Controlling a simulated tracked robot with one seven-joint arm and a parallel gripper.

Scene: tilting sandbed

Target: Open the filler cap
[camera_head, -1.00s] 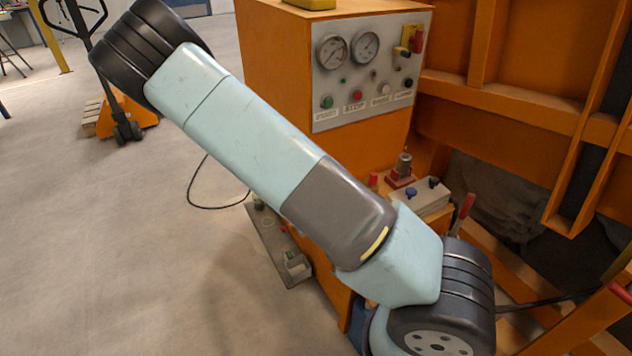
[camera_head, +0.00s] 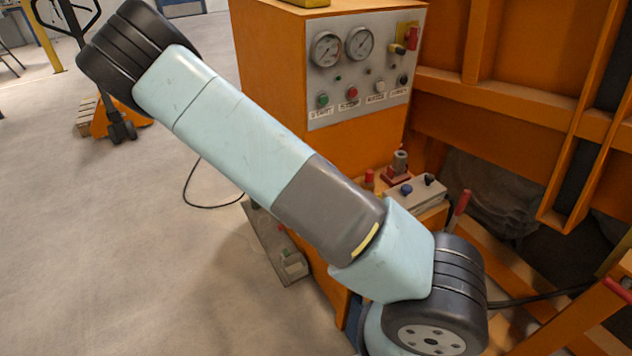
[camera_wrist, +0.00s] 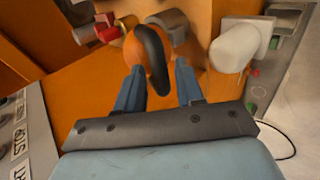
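In the wrist view my gripper (camera_wrist: 160,90) has two blue-grey fingers standing well apart. A rounded orange piece with a curved black part (camera_wrist: 152,60) across it shows between and just beyond the fingertips. I see no clear contact, and I cannot tell whether this is the filler cap. A grey cylinder (camera_wrist: 172,22) is just behind it. In the head view a grey cylindrical fitting on a red base (camera_head: 398,167) stands on the orange machine's low ledge; I cannot tell whether it is the cap. My gripper is out of sight there.
The orange machine cabinet (camera_head: 275,65) carries a grey gauge and button panel (camera_head: 345,105). A grey valve block (camera_head: 415,193) with blue and black knobs and a red-handled lever (camera_head: 460,208) are near my arm. A pale block (camera_wrist: 240,43) is right of the fingers. Open floor lies left.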

